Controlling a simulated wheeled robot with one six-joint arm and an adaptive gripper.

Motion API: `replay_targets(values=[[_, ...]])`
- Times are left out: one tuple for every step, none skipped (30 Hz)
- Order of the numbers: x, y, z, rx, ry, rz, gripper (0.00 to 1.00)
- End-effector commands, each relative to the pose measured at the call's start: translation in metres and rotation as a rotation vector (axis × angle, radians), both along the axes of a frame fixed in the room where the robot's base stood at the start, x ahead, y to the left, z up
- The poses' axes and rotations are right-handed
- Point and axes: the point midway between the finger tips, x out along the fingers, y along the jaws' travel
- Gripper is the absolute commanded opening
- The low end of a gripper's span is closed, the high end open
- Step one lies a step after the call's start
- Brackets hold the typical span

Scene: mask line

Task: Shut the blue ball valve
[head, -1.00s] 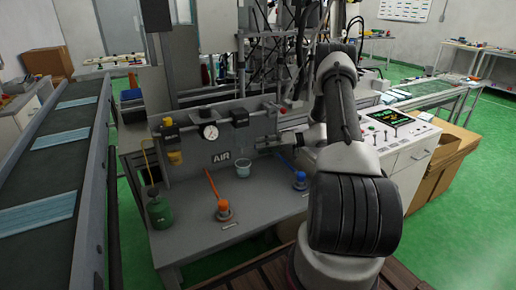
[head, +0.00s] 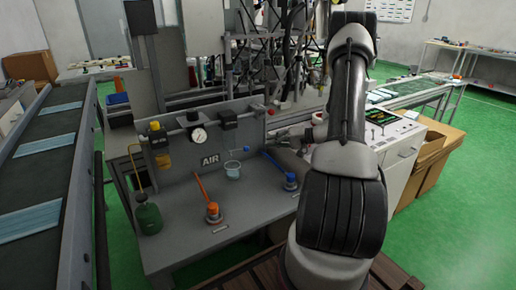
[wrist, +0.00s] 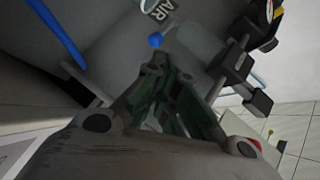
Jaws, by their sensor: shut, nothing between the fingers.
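The blue ball valve (head: 290,184) stands on the right of the grey bench, its long blue lever (head: 275,165) slanting up and back to the left. In the wrist view a blue lever (wrist: 55,35) crosses the upper left, apart from the fingers. My gripper (head: 274,141) is shut and empty, behind and above the lever near the panel's right end. It fills the lower middle of the wrist view (wrist: 155,72). The lever's exact gap to the gripper is hard to judge.
An orange-lever valve (head: 212,212) stands to the left. A clear cup (head: 232,172) sits near the AIR panel, with a small blue ball (head: 246,149) on a thin rod above it. A green bottle (head: 148,217) stands far left; a control cabinet (head: 400,150) is right.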

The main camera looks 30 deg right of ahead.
Motion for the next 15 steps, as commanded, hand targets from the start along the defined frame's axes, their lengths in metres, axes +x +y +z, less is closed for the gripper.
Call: replay_targets(values=[[-0.016, -0.002, 0.009, 0.029, 0.061, -0.106, 0.0], [-0.025, -0.002, 0.012, 0.048, 0.098, -0.166, 0.0], [-0.036, -0.003, 0.015, 0.074, 0.144, -0.239, 0.0], [-0.044, -0.002, 0.016, 0.091, 0.175, -0.288, 0.0], [-0.052, -0.002, 0.017, 0.105, 0.204, -0.332, 0.0], [-0.06, -0.001, 0.018, 0.123, 0.236, -0.381, 0.0], [-0.066, 0.0, 0.018, 0.136, 0.256, -0.41, 0.0], [-0.07, 0.001, 0.018, 0.144, 0.272, -0.434, 0.0], [-0.074, 0.002, 0.018, 0.153, 0.286, -0.456, 0.0], [-0.076, 0.002, 0.017, 0.158, 0.295, -0.468, 0.0], [-0.076, 0.003, 0.016, 0.161, 0.299, -0.474, 0.0], [-0.074, 0.004, 0.015, 0.163, 0.303, -0.477, 0.0], [-0.072, 0.005, 0.013, 0.163, 0.303, -0.476, 0.0], [-0.069, 0.006, 0.012, 0.163, 0.302, -0.474, 0.0], [-0.064, 0.008, 0.009, 0.163, 0.303, -0.474, 0.0]])
